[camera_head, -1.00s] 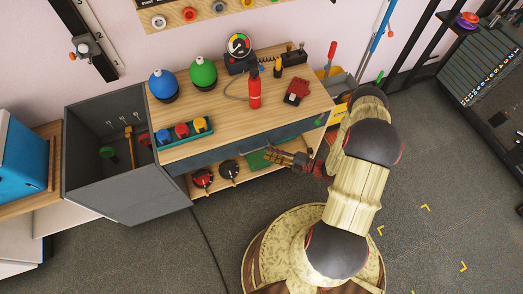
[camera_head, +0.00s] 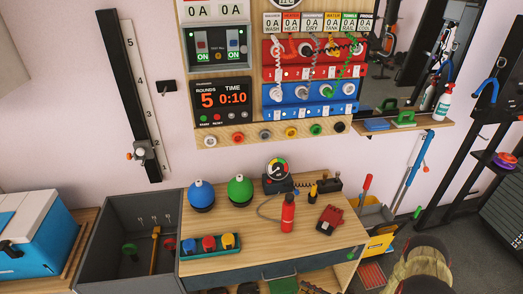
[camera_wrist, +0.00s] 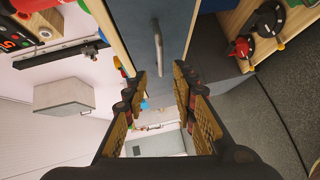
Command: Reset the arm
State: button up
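My gripper (camera_wrist: 166,95) shows in the wrist view with its two fingers spread apart and nothing between them. Beyond the fingertips is the grey drawer front with its metal handle (camera_wrist: 157,35); the fingers look apart from it. In the head view only the rounded top of my arm shows at the lower right, and my gripper is out of that picture.
A wooden-topped bench (camera_head: 270,235) holds a blue dome (camera_head: 201,195), a green dome (camera_head: 240,191), a red extinguisher (camera_head: 288,212) and a gauge (camera_head: 278,169). An open grey cabinet (camera_head: 112,240) stands left. A control panel (camera_head: 310,75) hangs above. Floor shows at the right.

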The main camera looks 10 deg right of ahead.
jog(key=s+a+r+n+g+y, duration=0.1)
jog(key=s+a+r+n+g, duration=0.15)
jog(key=s+n+g, duration=0.4)
jog(key=s+a+r+n+g+y, duration=0.1)
jog(key=s+a+r+n, duration=0.2)
jog(key=n, duration=0.6)
jog(key=s+d+r+n+g+h, duration=0.25)
jog(key=r+n+h, duration=0.35)
jog(key=r+n, duration=0.8)
jog(key=s+d+r+n+g+h, duration=0.25)
jog(key=r+n+h, duration=0.35)
jog(key=r+n, duration=0.8)
jog(key=s+a+r+n+t+h, duration=0.1)
jog(key=a+r+t, duration=0.2)
jog(key=r, duration=0.7)
jog(key=s+a+r+n+t+p, duration=0.1)
jog(key=a+r, duration=0.4)
jog(key=r, duration=0.5)
jog(key=n+t, duration=0.1)
jog(key=t, duration=0.1)
jog(key=shift+a+r+t+h, duration=0.3)
jog(key=shift+r+t+h, duration=0.05)
jog(key=shift+r+h, duration=0.05)
